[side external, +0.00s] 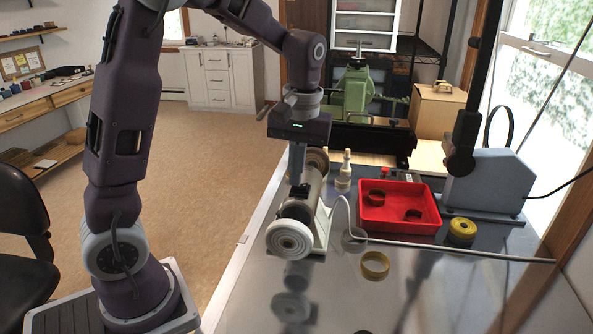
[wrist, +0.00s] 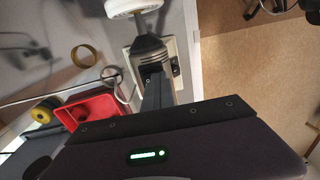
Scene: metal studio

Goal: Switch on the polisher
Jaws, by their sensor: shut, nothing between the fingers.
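The polisher (side external: 311,193) is a grey bench machine on a pale base, with a white buffing wheel (side external: 290,239) at its near end. My gripper (side external: 299,190) points down, shut and empty, and its fingertips overlap the polisher's body in the side view. I cannot tell if they touch it. In the wrist view the fingers (wrist: 151,74) reach over the polisher's base (wrist: 128,57). A dark switch-like part (wrist: 175,67) on the base shows just right of the fingertips. Its on or off position is too small to read. The white wheel (wrist: 132,5) is cut off by the top edge.
A red tray (side external: 371,219) with dark rings stands right of the polisher on the shiny table. A brass ring (side external: 375,266), a yellow spool (side external: 462,231) and a white-capped bottle (side external: 344,171) are nearby. The near table is mostly clear.

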